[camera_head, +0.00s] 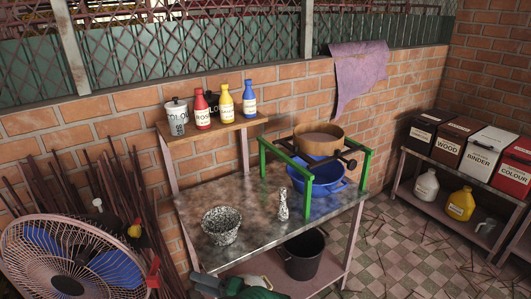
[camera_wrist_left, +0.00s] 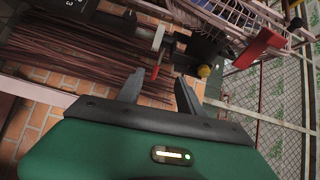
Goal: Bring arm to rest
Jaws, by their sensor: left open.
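My left gripper (camera_head: 213,281) shows at the bottom edge of the head view, with a green body and dark fingers. It is in front of the metal table (camera_head: 188,212), low and near the table's front edge in the picture. In the left wrist view its two dark fingers (camera_wrist_left: 158,88) stand apart, with nothing between them. The gripper is open and empty. Most of the left arm is out of the picture. My right arm and gripper do not show.
The table bears a speckled bowl (camera_head: 221,226), a speckled shaker (camera_head: 283,205), a green frame (camera_head: 307,207) and a blue basin (camera_head: 325,183). A black bucket (camera_head: 304,262) stands beneath. A fan (camera_head: 62,262) and thin sticks (camera_head: 120,190) are at left. A shelf (camera_head: 440,195) with boxes is at right.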

